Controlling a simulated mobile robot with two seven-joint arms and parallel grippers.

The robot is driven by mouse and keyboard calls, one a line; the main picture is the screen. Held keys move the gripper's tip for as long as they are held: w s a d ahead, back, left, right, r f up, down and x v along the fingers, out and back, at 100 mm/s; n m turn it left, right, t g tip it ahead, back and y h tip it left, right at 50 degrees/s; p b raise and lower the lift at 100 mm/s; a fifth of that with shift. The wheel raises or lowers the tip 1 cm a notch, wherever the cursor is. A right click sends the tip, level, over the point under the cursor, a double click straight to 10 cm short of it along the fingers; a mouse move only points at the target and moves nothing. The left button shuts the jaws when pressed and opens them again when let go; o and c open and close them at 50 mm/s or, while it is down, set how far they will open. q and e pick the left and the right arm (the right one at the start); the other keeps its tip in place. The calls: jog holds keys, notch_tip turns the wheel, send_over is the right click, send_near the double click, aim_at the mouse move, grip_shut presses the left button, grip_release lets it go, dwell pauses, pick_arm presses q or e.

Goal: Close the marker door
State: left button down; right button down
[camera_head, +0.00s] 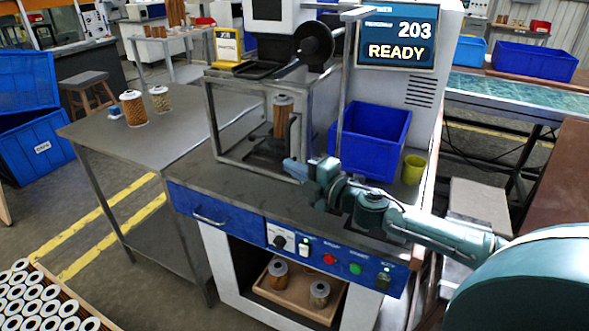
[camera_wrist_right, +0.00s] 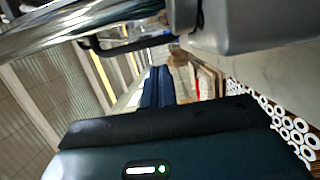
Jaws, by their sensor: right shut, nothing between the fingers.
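The marker is the machine in the middle of the head view. Its clear door has a grey metal frame (camera_head: 258,174) and a dark upright handle (camera_head: 290,132) near its right edge. Whether the door stands ajar or flush is hard to tell. An orange-brown filter cartridge (camera_head: 283,115) stands upright inside, seen through the door. My right gripper (camera_head: 292,168) is shut and empty at the lower right corner of the door frame, below the handle; contact is unclear. Its dark fingers (camera_wrist_right: 157,86) show in the wrist view. My left gripper is not in view.
A blue bin (camera_head: 370,140) and a yellow-green cup (camera_head: 413,169) stand right of the marker. The screen (camera_head: 397,38) reads 203 READY. Buttons line the blue front panel (camera_head: 240,216). The side table (camera_head: 150,145) holds more cartridges.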

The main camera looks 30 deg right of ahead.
jog(key=b+v, duration=0.1)
jog(key=v, duration=1.2)
jog(key=shift+b, duration=0.35)
jog(key=shift+s, duration=0.15)
